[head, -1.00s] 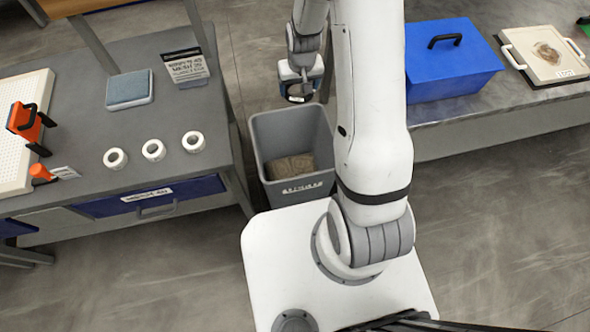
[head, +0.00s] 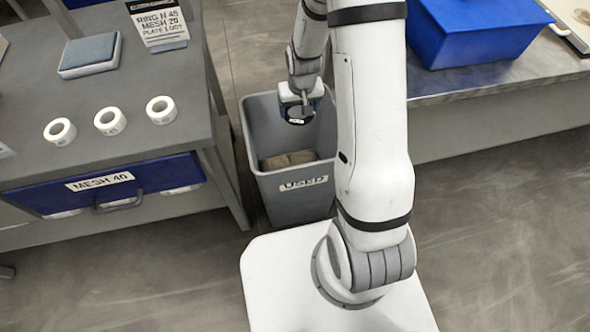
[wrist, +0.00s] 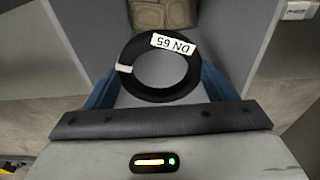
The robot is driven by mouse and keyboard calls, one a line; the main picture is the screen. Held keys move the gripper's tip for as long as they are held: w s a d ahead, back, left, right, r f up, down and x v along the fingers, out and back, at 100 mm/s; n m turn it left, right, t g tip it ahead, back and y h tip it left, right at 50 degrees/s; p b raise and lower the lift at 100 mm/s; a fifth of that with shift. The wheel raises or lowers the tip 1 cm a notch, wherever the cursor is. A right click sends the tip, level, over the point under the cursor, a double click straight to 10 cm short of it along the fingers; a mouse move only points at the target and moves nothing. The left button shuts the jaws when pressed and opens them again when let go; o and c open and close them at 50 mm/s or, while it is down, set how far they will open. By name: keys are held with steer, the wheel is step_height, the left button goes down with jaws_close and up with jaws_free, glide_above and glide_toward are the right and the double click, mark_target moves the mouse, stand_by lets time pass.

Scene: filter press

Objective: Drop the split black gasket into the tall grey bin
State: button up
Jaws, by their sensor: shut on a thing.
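My gripper (head: 300,113) is shut on the split black gasket (wrist: 128,82), a black ring with a white "DN 65" label and a small white mark on its left side. In the wrist view the ring sits between the blue fingers. The tall grey bin (head: 292,207) stands on the floor with a "USED" label on its front. In the head view my gripper hangs over the bin's opening, and the gasket shows as a small dark shape at the fingertips. A brown folded item (head: 288,159) lies inside the bin; it also shows beyond the ring in the wrist view (wrist: 163,12).
A grey bench at left holds several white rolls (head: 110,121), a blue-grey pad (head: 90,54) and a sign (head: 160,22), with a blue "MESH 40" drawer (head: 110,187) below. A blue box (head: 480,32) sits on the right bench (head: 500,103).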

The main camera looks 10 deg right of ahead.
steer(key=shift+f+b, duration=1.85)
steer(key=shift+f, duration=1.05)
steer(key=o, duration=1)
steer(key=shift+r, duration=0.15)
step_height(320, 180, up, 8)
steer(key=s+p, duration=0.1)
steer(key=shift+f+p, duration=0.25)
steer(key=shift+p, duration=0.15)
steer(key=shift+s+r, duration=0.1)
